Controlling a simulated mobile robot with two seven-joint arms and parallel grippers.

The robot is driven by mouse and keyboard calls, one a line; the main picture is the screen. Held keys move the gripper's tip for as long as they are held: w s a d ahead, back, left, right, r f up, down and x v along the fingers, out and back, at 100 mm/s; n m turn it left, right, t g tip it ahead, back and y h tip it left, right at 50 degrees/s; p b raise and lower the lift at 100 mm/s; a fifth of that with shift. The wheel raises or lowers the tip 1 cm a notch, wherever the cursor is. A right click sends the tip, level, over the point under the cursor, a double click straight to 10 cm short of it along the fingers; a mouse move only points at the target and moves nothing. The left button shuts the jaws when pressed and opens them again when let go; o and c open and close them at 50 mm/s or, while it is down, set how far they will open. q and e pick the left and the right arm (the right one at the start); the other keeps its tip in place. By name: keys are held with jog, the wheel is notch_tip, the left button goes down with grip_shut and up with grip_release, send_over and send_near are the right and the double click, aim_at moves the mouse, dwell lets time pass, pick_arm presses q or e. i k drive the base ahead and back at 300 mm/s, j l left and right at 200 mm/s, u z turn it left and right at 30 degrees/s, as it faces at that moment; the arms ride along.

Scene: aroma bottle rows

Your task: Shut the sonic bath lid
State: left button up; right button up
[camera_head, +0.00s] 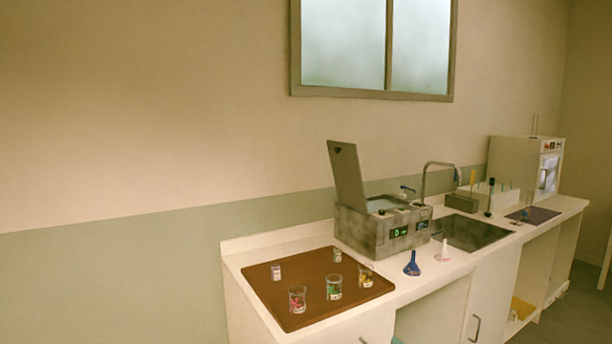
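The sonic bath (375,229) is a grey metal box on the white counter, with green displays on its front. Its lid (347,174) stands raised, nearly upright, at the left side of the box. The open top of the bath (384,204) shows to the right of the lid. Neither of my grippers is in view, so I cannot tell their state or where they are relative to the lid.
A brown board (270,302) left of the bath holds several small glass containers. A blue flask (412,264) and a white one (444,251) stand in front of the bath. A sink (465,233) with a tap (427,178) lies to its right, and a white cabinet (515,163) stands beyond.

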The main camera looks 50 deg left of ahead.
aim_at(343, 157)
jog(key=u, duration=1.35)
jog(key=i+l+z, duration=0.15)
jog(key=i+l, duration=0.5)
jog(key=l, duration=0.15)
